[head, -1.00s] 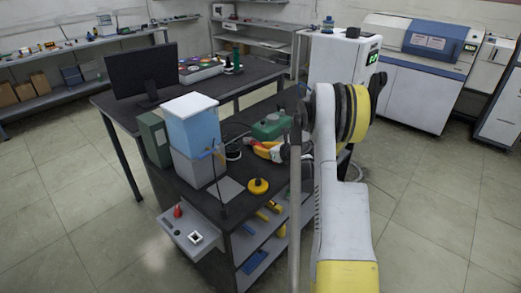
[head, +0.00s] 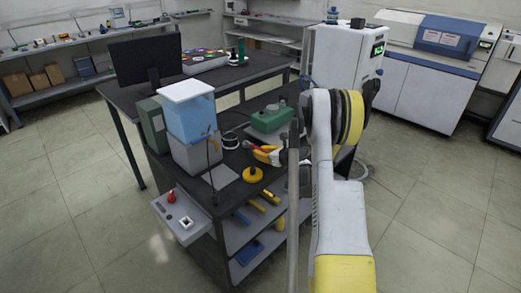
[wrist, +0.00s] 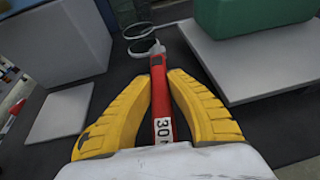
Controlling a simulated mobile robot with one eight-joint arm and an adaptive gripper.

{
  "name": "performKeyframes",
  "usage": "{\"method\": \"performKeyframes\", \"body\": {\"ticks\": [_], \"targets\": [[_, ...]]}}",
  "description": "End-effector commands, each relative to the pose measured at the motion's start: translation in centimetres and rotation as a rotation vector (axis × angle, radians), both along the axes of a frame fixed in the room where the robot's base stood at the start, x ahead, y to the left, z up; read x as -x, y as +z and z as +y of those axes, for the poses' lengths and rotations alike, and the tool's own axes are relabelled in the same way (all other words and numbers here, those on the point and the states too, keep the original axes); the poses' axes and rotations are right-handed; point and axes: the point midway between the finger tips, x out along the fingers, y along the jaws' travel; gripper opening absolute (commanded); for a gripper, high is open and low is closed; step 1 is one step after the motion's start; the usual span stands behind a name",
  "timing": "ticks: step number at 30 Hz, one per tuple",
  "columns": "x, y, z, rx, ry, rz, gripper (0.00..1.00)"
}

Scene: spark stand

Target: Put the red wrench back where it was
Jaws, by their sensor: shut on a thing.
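The red wrench (wrist: 160,97) lies between the two yellow fingers of my gripper (wrist: 164,85) in the wrist view. Its handle carries a white label reading "30". The far end of the wrench points away from me, and a looped grey cable or ring shows just beyond it. My gripper is shut on the wrench. In the head view my gripper (head: 266,156) is over the dark top of the stand, between the green box and the yellow round knob; the wrench is mostly hidden there by the fingers and arm.
A green box (head: 272,118) sits behind my gripper. A yellow round knob (head: 252,175) is in front. A grey side shelf (head: 178,220) with a red button juts out at front left. Open floor lies right.

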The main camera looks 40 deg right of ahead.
Motion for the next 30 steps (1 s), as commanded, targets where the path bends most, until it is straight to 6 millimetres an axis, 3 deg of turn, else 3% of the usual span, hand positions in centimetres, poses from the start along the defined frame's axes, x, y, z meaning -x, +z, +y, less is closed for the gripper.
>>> {"method": "performKeyframes", "body": {"ticks": [30], "targets": [[0.0,-1.4,0.0,0.0,0.0,0.0,0.0]]}}
